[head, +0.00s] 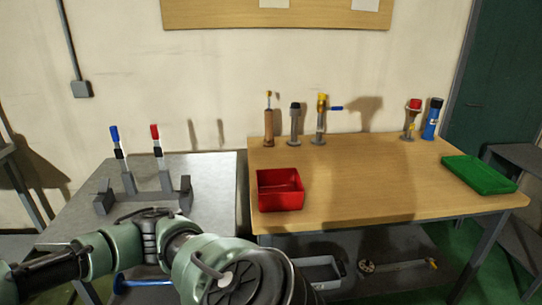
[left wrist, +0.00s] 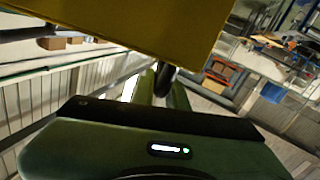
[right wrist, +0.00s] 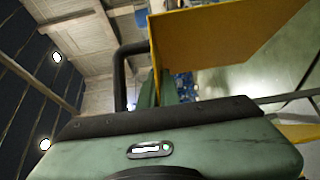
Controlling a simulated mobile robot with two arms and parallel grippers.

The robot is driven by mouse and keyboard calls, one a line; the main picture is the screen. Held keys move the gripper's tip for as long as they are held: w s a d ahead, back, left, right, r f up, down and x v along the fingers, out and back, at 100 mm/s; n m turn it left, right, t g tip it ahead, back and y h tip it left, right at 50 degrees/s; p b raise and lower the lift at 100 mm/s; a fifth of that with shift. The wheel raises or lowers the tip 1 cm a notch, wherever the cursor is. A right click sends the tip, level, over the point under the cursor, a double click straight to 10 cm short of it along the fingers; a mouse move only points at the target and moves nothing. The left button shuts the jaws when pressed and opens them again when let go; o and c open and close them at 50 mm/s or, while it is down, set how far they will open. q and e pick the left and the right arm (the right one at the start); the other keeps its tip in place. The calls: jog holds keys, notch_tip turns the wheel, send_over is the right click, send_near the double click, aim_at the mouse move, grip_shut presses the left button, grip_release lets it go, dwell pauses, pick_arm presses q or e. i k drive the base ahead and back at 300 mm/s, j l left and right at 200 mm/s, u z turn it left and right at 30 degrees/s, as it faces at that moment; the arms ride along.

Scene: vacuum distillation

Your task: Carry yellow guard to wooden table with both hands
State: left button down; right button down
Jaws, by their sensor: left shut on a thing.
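The yellow guard is a flat yellow panel. It fills the top of the left wrist view (left wrist: 120,25) and the upper right of the right wrist view (right wrist: 220,45); it is not in the head view. My left gripper (left wrist: 163,85) is shut at a dark curved bar by the panel's lower edge. My right gripper (right wrist: 148,88) is close beside the panel, next to a black bent bar (right wrist: 122,70); its fingers are mostly hidden, so its grip is unclear. The wooden table (head: 340,195) stands ahead, right of centre.
On the wooden table are a red bin (head: 280,190), a green tray (head: 480,174) and several upright tools at the back. A grey table (head: 205,175) with clamps (head: 145,190) stands left. The wooden table's middle is clear. My arm crosses the head view's lower left.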

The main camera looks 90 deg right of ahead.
aim_at(355, 175)
jog(key=k+l+z, duration=0.1)
jog(key=z, duration=2.3)
jog(key=i+l, duration=0.2)
jog(key=l, duration=0.2)
jog(key=i+l, duration=0.15)
jog(key=l, duration=0.3)
jog(key=i+l, duration=0.2)
jog(key=l, duration=0.2)
jog(key=i+l, duration=0.2)
jog(key=l, duration=0.2)
jog(key=i+l, duration=0.2)
jog(key=l, duration=0.25)
jog(key=i+l, duration=0.15)
jog(key=l, duration=0.25)
jog(key=i+l, duration=0.2)
jog(key=l, duration=0.2)
jog(key=z, duration=0.05)
